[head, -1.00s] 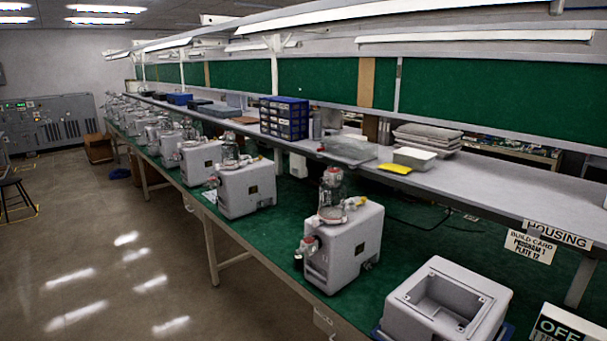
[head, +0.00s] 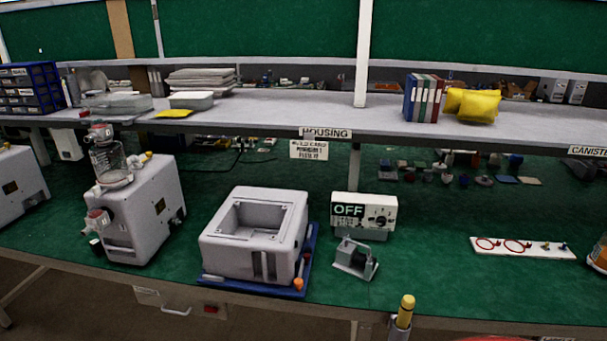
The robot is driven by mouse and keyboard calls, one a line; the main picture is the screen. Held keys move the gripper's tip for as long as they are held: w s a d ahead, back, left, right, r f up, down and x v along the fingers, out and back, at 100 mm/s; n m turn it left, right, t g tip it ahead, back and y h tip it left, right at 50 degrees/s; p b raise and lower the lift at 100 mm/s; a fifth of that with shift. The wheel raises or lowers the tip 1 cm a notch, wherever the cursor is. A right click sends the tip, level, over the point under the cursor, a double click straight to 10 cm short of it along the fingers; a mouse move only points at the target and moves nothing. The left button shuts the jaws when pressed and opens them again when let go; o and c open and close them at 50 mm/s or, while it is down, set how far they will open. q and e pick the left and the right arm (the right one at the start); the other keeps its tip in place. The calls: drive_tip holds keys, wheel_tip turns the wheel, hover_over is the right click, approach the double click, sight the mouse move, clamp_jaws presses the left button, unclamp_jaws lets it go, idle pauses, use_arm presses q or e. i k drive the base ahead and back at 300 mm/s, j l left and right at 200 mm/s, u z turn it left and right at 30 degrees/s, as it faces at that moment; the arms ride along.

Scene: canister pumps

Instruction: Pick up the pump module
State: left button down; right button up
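Neither of my grippers is in view.
A box marked OFF (head: 363,213) stands close behind the small unit. An assembled canister pump (head: 140,210) is at left. A white strip with red rings (head: 522,248) lies at right. A yellow-topped upright item (head: 404,312) stands at the front edge. A grey shelf (head: 270,108) runs above.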

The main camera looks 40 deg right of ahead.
sight(352, 262)
drive_tip(key=z, duration=1.6)
